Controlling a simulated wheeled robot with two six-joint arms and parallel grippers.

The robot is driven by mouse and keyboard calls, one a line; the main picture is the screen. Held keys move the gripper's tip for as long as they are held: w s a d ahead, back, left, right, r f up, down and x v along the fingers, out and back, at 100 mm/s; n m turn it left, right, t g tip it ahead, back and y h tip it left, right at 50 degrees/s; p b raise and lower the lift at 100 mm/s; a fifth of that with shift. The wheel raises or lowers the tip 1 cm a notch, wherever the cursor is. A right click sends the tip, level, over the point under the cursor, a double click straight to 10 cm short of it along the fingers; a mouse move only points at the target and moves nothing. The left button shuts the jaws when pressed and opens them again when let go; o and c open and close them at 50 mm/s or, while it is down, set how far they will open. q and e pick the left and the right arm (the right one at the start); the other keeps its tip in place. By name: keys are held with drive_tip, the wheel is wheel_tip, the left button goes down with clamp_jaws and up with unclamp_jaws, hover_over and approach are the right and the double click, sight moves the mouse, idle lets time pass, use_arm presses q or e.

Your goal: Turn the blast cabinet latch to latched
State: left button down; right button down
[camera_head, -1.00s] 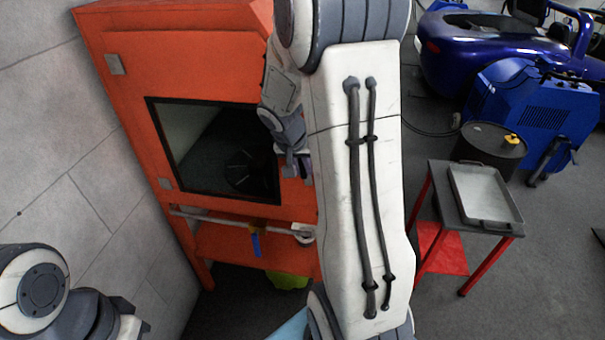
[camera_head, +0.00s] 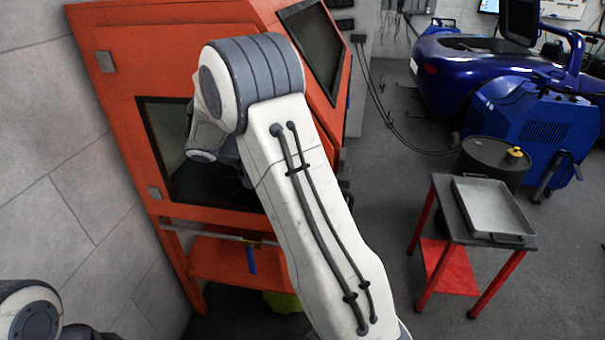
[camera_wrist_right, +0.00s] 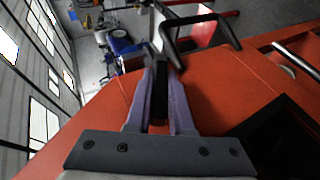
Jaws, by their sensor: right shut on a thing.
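The orange blast cabinet (camera_head: 115,65) stands at the left in the head view, with a dark window in its front. My right arm crosses in front of it and hides the right gripper there. In the right wrist view my right gripper (camera_wrist_right: 160,75) lies close to the orange cabinet face (camera_wrist_right: 225,85). Its purple-grey fingers are shut on the dark latch handle (camera_wrist_right: 158,108), which shows between them. The fingers hide part of the latch, so its exact angle is hard to tell. My left gripper is out of view; only part of its arm shows at the lower left.
A dark bent bar (camera_wrist_right: 200,25) shows just beyond the fingertips. A red-legged side table (camera_head: 447,205) with a grey tray (camera_head: 490,207) stands to the right. Behind it are a black drum (camera_head: 490,165) and a blue machine (camera_head: 535,125). Floor between cabinet and table is clear.

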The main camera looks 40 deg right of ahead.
drive_tip(key=n+g+h, duration=0.1)
drive_tip(key=h, duration=0.1)
drive_tip(key=n+g+h+b, duration=0.1)
drive_tip(key=h, duration=0.1)
drive_tip(key=shift+w+r+g, duration=0.15)
drive_tip(key=shift+g, duration=0.25)
drive_tip(key=shift+h, duration=0.4)
drive_tip(key=c, duration=0.8)
unclamp_jaws()
drive_tip(key=shift+d, duration=0.1)
drive_tip(key=v, duration=1)
drive_tip(key=shift+w+a, duration=0.15)
drive_tip(key=shift+a, duration=0.05)
